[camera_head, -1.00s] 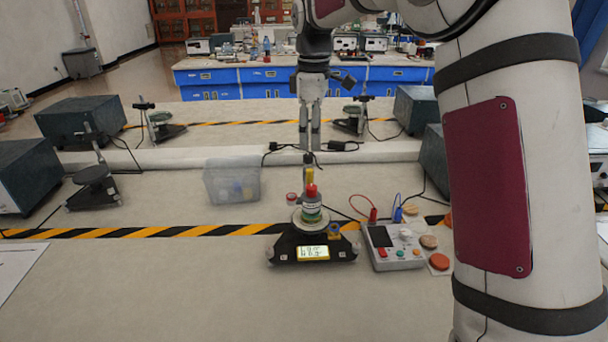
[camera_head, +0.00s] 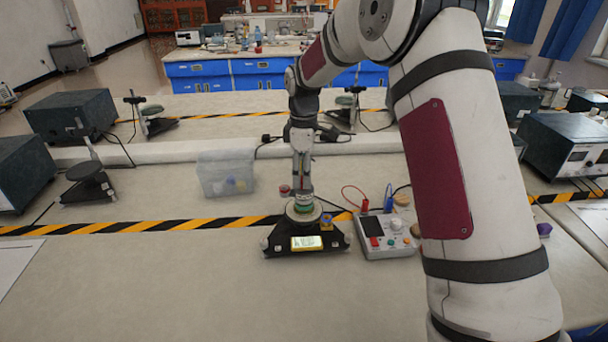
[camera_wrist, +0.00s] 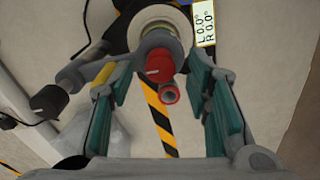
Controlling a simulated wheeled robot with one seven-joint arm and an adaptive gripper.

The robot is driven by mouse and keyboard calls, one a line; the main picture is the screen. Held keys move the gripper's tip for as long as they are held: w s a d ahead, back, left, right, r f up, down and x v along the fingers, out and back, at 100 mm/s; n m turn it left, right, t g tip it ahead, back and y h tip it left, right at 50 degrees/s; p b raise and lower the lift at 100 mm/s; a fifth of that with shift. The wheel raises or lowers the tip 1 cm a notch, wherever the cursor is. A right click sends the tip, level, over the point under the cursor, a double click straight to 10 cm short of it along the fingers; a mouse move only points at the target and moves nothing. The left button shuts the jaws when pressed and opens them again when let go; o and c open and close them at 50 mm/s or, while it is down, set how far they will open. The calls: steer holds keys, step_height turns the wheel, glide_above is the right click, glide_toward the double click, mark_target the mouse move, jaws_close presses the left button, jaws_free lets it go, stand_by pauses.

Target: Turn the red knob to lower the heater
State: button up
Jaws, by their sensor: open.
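The red knob (camera_wrist: 160,66) shows in the wrist view between the fingers of my open gripper (camera_wrist: 162,72); contact with the fingers cannot be told. A small red ring-ended part (camera_wrist: 168,93) sits just beside it. In the head view my gripper (camera_head: 302,182) points down over the upright on the black-based instrument (camera_head: 305,243) and hides the red knob. A round pale plate (camera_wrist: 158,30) lies beyond the knob in the wrist view. I cannot tell which part is the heater.
A grey control box (camera_head: 387,236) with red and blue plugs stands close right of the instrument. A clear bin (camera_head: 226,173) stands to the left. Striped tape (camera_head: 150,227) crosses the bench.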

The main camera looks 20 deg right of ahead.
steer(key=shift+f, duration=0.55)
jaws_close()
